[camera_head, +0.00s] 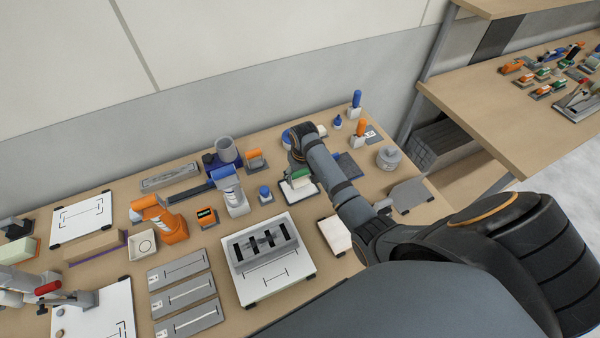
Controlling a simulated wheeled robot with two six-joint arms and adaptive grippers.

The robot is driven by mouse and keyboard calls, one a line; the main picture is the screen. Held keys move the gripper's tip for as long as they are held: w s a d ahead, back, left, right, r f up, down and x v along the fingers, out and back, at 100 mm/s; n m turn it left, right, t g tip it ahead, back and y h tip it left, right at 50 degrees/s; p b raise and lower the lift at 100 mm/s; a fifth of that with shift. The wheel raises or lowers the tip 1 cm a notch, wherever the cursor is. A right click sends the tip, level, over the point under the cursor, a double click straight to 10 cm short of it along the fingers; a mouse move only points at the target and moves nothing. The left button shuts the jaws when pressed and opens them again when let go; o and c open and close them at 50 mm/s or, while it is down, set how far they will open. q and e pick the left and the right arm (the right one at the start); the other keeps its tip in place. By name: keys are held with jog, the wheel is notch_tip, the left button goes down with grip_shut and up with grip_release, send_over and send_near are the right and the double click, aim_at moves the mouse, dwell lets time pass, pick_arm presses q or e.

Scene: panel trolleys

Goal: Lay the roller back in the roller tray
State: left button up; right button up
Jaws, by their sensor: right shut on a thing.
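My right arm reaches in from the right, and its gripper (297,160) points down over the back middle of the bench. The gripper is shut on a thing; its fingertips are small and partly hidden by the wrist. Just below it is a green-and-white piece, likely the roller (301,174). This sits at or just above a small pale tray with a dark edge, likely the roller tray (298,192). I cannot tell whether the roller touches the tray. My left gripper is not in view.
A white board with a grey slotted block (263,250) lies in front. A grey lidded pot (388,158) stands to the right.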

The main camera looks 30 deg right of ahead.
jog(key=shift+f, duration=0.6)
dwell(0.3)
jog(key=o, duration=1.2)
jog(key=r, duration=0.4)
jog(key=s+r, duration=0.1)
jog(key=r, duration=0.7)
jog(key=shift+s, duration=0.2)
jog(key=shift+f, duration=0.15)
